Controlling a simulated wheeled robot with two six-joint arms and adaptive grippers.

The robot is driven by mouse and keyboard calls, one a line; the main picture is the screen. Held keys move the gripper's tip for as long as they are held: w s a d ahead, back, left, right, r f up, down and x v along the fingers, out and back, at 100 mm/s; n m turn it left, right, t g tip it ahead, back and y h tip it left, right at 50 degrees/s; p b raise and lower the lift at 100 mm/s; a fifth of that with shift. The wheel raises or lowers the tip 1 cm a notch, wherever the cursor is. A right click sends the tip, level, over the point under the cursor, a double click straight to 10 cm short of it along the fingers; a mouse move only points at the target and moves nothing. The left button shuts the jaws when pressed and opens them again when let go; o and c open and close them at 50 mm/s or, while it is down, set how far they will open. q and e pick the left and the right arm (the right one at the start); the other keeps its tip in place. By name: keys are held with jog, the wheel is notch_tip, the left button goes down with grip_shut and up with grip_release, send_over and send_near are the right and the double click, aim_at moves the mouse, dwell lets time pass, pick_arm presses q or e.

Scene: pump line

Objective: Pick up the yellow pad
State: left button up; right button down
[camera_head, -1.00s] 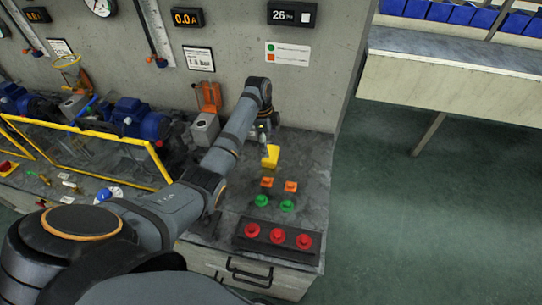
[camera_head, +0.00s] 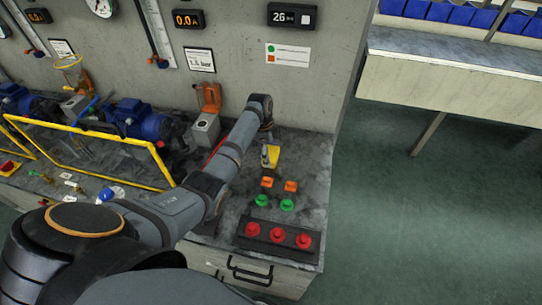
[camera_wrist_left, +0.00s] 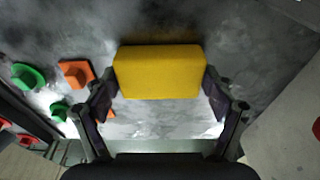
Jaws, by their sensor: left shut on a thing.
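The yellow pad (camera_head: 273,155) is near the back of the grey bench top, behind the orange and green buttons. In the left wrist view the yellow pad (camera_wrist_left: 158,72) lies crosswise between the two fingers, which touch its short ends. My left gripper (camera_head: 266,157) is shut on the pad; it also shows in the left wrist view (camera_wrist_left: 160,86). I cannot tell whether the pad still touches the bench. My right gripper is not in view.
Two orange pieces (camera_head: 291,186) and two green buttons (camera_head: 287,204) stand just in front of the pad. A dark strip with red buttons (camera_head: 277,235) lies at the bench front. A yellow-framed guard (camera_head: 85,150) and blue motors (camera_head: 137,118) are to the left.

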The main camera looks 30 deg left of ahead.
aim_at(271, 154)
pick_arm(q)
jog(key=shift+r, duration=0.1)
jog(key=shift+r, duration=0.3)
notch_tip(271, 154, up, 3)
jog(key=shift+s+a+f+b, duration=0.1)
jog(key=shift+s+a+b, duration=0.05)
jog(key=shift+b, duration=0.25)
jog(key=s+a+r, duration=0.6)
jog(key=s+r, duration=0.3)
jog(key=s, duration=0.3)
jog(key=shift+r+p, duration=0.2)
jog(key=shift+p, duration=0.15)
jog(key=shift+s, duration=0.1)
